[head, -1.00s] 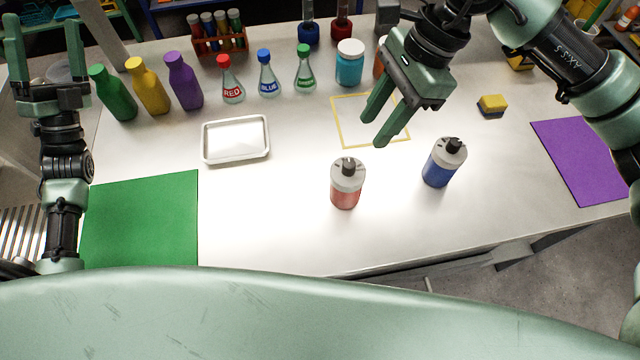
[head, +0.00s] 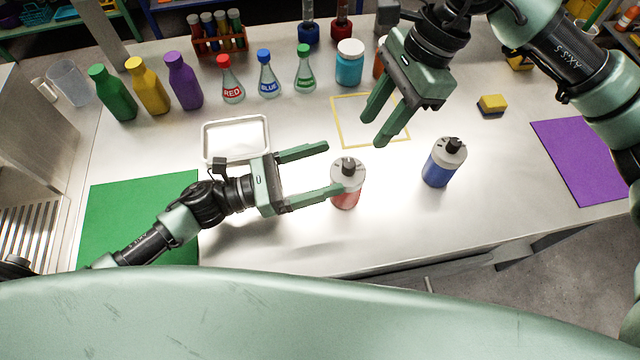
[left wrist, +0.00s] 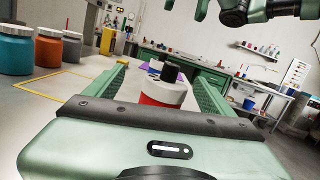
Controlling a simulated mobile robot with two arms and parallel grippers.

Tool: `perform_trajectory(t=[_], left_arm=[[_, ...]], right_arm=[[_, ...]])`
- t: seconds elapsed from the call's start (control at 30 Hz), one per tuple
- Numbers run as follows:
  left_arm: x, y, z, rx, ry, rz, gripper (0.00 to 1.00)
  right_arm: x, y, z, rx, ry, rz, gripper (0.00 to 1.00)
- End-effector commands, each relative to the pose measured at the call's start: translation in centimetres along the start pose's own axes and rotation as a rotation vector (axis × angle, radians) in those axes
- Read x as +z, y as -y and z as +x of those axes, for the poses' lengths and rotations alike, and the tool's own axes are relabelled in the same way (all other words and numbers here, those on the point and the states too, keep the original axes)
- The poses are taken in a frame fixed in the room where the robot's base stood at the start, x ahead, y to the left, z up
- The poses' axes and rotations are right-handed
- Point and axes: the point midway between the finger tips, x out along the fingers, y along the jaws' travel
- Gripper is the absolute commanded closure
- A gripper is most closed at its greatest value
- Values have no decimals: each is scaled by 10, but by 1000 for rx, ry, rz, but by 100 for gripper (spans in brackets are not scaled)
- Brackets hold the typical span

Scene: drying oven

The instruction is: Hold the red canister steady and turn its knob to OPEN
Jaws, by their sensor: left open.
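The red canister (head: 345,199) stands upright on the table, with a grey top and a black knob (head: 348,165). My left gripper (head: 335,168) is open and level, just left of the canister. Its nearer finger overlaps the canister's left side in the head view. In the left wrist view, the canister (left wrist: 160,100) shows between the two spread fingers (left wrist: 155,70), with no clear contact. My right gripper (head: 373,130) is open and empty, above the table to the upper right of the canister. The knob's markings are too small to read.
A blue canister (head: 437,172) stands to the right. A metal tray (head: 207,158) lies behind my left arm. Bottles, flasks (head: 267,85) and jars (head: 349,68) line the back. A yellow square outline (head: 335,120) lies near my right gripper. The table in front of the canister is clear.

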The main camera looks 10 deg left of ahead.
Motion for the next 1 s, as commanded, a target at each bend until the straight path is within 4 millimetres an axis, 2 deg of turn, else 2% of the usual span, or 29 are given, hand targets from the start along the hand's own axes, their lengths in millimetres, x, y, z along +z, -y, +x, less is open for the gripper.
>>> perform_trajectory(t=[0.03,0.1,0.2,0.37,0.7,1.0], left_arm=[[-15,4,-3,7,-45,38,16],[-30,7,-7,13,-91,83,16],[-41,9,-8,17,-125,120,16],[-46,9,5,18,-135,134,16],[-52,8,54,18,-132,130,16],[-54,7,67,20,-134,129,16]], right_arm=[[0,0,0,0,0,0,64],[0,0,0,0,0,0,64],[0,0,0,0,0,0,64],[0,0,0,0,0,0,64],[0,0,0,0,0,0,64],[0,0,0,0,0,0,64]])
